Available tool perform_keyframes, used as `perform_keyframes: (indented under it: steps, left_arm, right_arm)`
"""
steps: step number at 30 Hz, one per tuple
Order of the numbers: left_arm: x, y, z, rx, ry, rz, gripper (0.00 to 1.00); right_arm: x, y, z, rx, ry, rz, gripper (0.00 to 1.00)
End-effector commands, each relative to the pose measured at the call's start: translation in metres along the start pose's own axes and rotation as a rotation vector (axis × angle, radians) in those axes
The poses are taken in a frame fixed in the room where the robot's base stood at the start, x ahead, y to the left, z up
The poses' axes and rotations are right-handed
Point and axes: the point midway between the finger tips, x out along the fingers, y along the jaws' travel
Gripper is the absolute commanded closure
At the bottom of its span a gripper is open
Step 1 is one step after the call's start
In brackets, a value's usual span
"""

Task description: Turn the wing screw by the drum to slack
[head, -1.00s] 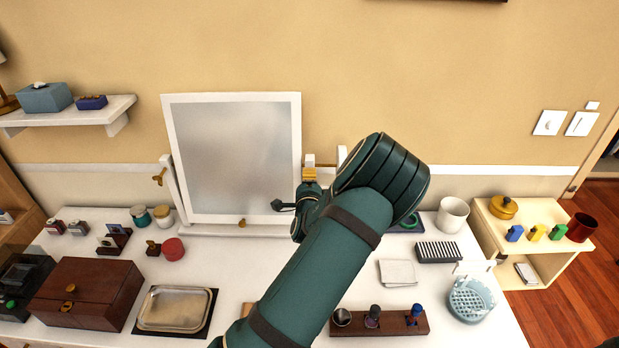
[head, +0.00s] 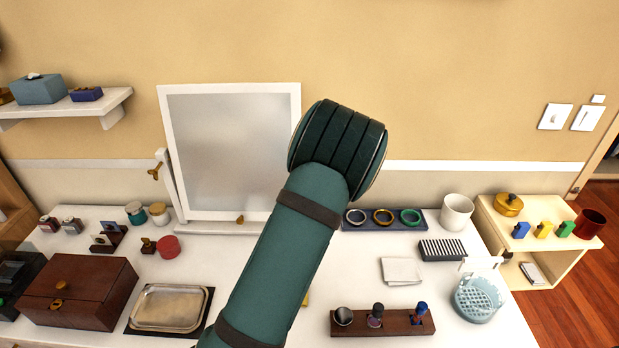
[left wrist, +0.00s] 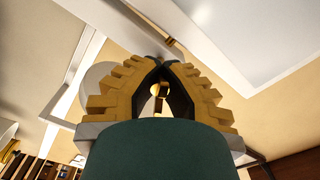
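The white-framed mirror (head: 229,88) stands on the dressing table. A brass wing screw (head: 154,173) shows on its left post; the right post is hidden behind my left arm. No drum can be told for certain. The forearm and wrist cover my left gripper in the head view. In the left wrist view, my left gripper (left wrist: 165,64) has its stepped yellow fingers converging, tips close together. A brass piece (left wrist: 160,89), perhaps a wing screw, shows in the gap between them; whether they grip it is unclear. My right gripper is not in view.
A red round box (head: 168,247), brown case (head: 78,290) and metal tray (head: 170,308) are at left. A ring tray (head: 384,225), white cup (head: 457,211), striped block (head: 442,250), bottle rack (head: 383,322) and blue basket (head: 477,300) are at right.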

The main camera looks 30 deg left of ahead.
Motion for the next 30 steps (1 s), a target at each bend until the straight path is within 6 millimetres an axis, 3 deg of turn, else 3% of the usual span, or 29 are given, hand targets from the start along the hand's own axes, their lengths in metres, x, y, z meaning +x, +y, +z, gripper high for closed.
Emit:
perform_keyframes:
  steps: [9, 21, 30]
  left_arm:
    - [0.000, 0.003, 0.003, -0.307, -0.001, -0.001, 1.00]
    - [0.000, 0.003, 0.003, -0.685, -0.001, -0.001, 1.00]
    - [0.000, 0.001, 0.002, -0.968, -0.002, -0.001, 1.00]
  right_arm:
    - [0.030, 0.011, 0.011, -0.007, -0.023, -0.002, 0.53]
    - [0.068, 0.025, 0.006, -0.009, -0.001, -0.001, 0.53]
    - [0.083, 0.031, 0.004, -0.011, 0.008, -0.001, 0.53]
